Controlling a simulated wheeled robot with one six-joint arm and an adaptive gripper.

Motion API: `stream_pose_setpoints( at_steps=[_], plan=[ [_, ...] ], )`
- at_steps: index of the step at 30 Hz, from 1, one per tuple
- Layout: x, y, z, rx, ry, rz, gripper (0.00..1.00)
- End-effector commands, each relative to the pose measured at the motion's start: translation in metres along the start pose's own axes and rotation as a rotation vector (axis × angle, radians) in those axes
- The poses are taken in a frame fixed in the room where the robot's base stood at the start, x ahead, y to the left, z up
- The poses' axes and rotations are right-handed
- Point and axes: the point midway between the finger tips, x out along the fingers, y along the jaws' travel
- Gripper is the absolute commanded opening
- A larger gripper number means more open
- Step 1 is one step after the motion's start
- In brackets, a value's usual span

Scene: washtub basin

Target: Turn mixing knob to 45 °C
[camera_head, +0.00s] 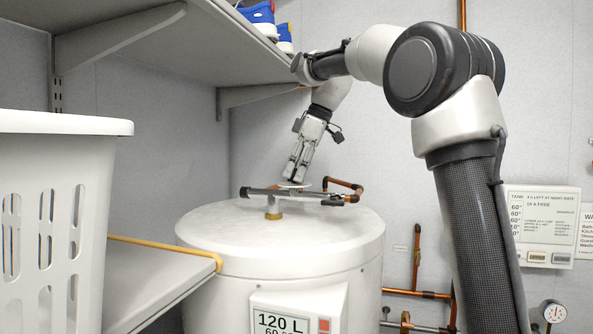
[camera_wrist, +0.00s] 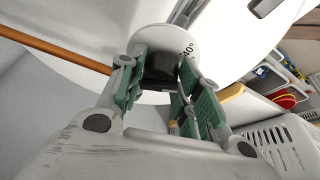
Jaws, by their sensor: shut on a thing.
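The mixing knob (camera_head: 292,185) shows as a small pale disc at the pipe fitting above the white tank (camera_head: 230,230). In the wrist view the knob's white dial (camera_wrist: 172,40) carries a "40°" mark at its right side, and its dark grip (camera_wrist: 160,68) stands between the fingers. My gripper (camera_head: 295,174) points down at the knob from above. In the wrist view my gripper (camera_wrist: 160,75) has its green-padded fingers shut on the dark grip. The other dial marks and any pointer are hidden or too small to read.
A white laundry basket (camera_head: 60,200) stands at the left by a lower shelf (camera_head: 150,275). An upper shelf (camera_head: 150,50) with blue shoes (camera_head: 260,16) overhangs near my arm. A copper pipe (camera_head: 345,186) runs by the knob. A box marked 120 L (camera_head: 290,312) is on the tank front.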

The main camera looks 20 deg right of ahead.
Motion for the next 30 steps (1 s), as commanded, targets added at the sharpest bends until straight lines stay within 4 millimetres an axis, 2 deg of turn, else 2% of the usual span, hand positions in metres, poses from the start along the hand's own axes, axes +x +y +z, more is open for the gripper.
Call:
stream_pose_setpoints(
  at_steps=[20, 21, 24, 30],
  plan=[
    [-0.0001, 0.0006, 0.0004, -0.059, -0.002, -0.024, 0.10],
    [-0.0001, 0.0006, 0.0005, -0.058, -0.002, -0.024, 0.37],
    [0.0000, 0.0006, 0.0004, -0.058, -0.002, -0.024, 0.55],
    [0.0000, 0.0005, 0.0003, -0.058, -0.001, -0.024, 0.55]
  ],
)
